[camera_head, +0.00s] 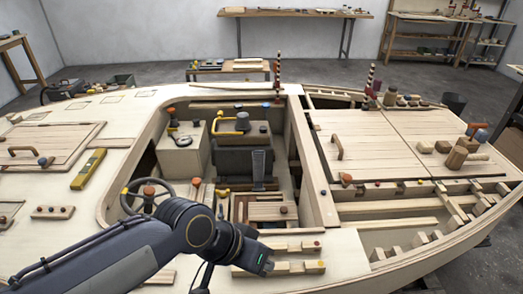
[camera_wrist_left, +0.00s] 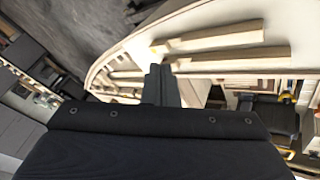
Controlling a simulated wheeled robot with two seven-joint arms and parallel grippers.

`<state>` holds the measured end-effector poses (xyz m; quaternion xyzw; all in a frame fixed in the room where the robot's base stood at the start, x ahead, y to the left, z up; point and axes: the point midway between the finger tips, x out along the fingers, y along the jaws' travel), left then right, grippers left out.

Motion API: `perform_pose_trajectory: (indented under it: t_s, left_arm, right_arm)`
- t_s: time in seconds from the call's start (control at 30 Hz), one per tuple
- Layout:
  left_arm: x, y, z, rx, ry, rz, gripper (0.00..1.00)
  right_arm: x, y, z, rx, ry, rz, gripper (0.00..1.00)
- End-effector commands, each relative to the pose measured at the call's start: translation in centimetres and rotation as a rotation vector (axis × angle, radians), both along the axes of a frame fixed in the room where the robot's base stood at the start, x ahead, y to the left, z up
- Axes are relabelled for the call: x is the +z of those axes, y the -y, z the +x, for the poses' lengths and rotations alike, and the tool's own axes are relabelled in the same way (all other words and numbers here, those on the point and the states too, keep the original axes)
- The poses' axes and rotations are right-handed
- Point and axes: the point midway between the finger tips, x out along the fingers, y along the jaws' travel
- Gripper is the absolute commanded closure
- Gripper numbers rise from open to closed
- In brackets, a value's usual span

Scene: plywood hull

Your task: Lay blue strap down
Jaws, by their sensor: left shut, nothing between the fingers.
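I cannot make out a blue strap for certain in either view. A narrow grey-blue upright piece (camera_head: 258,168) stands in the cockpit in front of the dark seat; I cannot tell what it is. My left gripper (camera_head: 266,264) is low over the near deck, beside two short wooden strips (camera_head: 290,247). Its dark fingers are together and empty in the left wrist view (camera_wrist_left: 160,84), with the strips (camera_wrist_left: 215,36) just beyond them. My right gripper is in neither view.
The plywood hull (camera_head: 345,245) fills the foreground. The open cockpit holds a steering wheel (camera_head: 148,198) and a dark seat (camera_head: 232,162). A yellow level (camera_head: 88,169) lies on the left deck. Wooden blocks (camera_head: 457,157) stand on the right deck. Open framed bays lie at the right.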

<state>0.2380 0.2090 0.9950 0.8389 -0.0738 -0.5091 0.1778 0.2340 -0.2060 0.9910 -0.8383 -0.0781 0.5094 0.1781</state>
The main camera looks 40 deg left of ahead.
Motion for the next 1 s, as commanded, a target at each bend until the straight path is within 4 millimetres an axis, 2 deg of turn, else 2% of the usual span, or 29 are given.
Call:
perform_pose_trajectory:
  t_s: [0.07,0.17,0.27,0.3,0.47,0.5,0.57,0.7,0.8,0.9,1.0]
  left_arm:
    - [0.9,-1.0,1.5,0.018,-0.004,0.015,1.00]
    - [2.8,-3.4,5.1,0.064,-0.011,0.051,1.00]
    - [4.8,-6.9,10.3,0.127,-0.018,0.099,1.00]
    - [5.4,-8.4,12.6,0.153,-0.021,0.120,1.00]
    - [6.3,-14.7,21.8,0.267,-0.028,0.197,1.00]
    - [6.1,-16.3,24.1,0.296,-0.030,0.215,1.00]
    - [5.4,-18.8,27.4,0.341,-0.034,0.243,1.00]
    - [2.5,-24.5,34.2,0.447,-0.038,0.301,1.00]
    - [-0.2,-28.2,37.8,0.518,-0.041,0.337,1.00]
    - [-2.8,-31.1,40.1,0.577,-0.043,0.367,1.00]
    - [-4.7,-33.0,41.4,0.619,-0.044,0.386,1.00]
  right_arm:
    - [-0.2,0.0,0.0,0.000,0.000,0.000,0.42]
    - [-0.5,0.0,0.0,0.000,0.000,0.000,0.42]
    - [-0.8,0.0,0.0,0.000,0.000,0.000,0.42]
    - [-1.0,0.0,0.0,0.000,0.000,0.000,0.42]
    - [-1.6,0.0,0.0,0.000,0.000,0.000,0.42]
    - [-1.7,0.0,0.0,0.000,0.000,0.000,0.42]
    - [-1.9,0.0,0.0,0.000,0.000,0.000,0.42]
    - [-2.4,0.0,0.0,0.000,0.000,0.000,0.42]
    - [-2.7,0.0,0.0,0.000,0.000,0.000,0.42]
    - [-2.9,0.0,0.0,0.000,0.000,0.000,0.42]
    - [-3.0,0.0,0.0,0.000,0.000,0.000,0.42]
